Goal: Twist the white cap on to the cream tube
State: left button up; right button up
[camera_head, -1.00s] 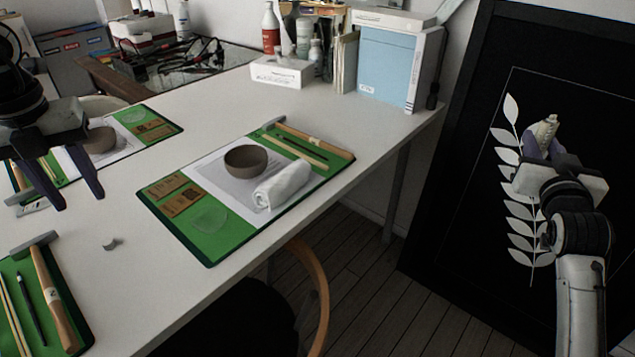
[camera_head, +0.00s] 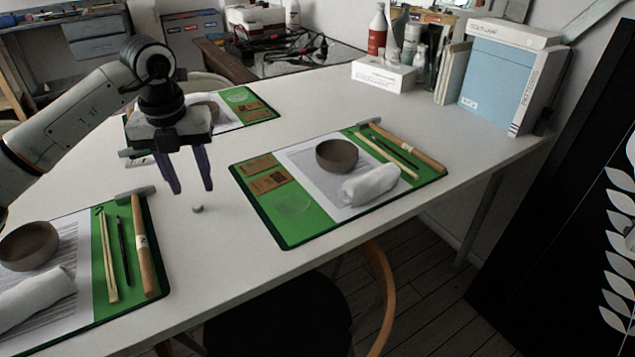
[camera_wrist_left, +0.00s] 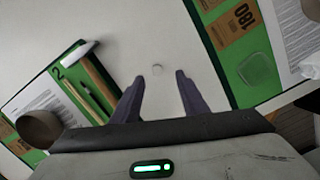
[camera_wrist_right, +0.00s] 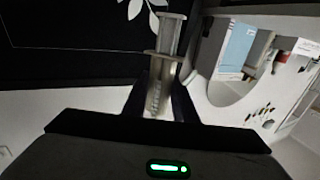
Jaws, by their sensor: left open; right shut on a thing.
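A small white cap (camera_head: 197,209) lies on the white table. It also shows in the left wrist view (camera_wrist_left: 157,68), just beyond the fingertips and roughly midway between them. My left gripper (camera_head: 192,190) is open and empty, pointing down above the cap, its fingers apart from it. My right gripper (camera_wrist_right: 160,95) is shut on the cream tube (camera_wrist_right: 158,98), which has print on its side and a wider collar toward its far end. In the right wrist view the tube looks greyish in the dim light. The right gripper and the tube are outside the head view.
Green mats with bowls, rolled cloths and tools lie around the cap; one mat (camera_head: 283,236) is to its right, another (camera_head: 85,325) to its left. A mallet (camera_head: 141,240) lies nearby. The table around the cap is clear. A chair (camera_head: 385,300) stands at the front edge.

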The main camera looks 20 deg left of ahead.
aim_at(196, 205)
pick_arm(q)
jog(key=f, duration=0.3)
jog(key=f+b, duration=0.1)
jog(key=f, duration=0.1)
jog(key=shift+w+a+f, duration=0.1)
jog(key=shift+a, duration=0.3)
grip_shut()
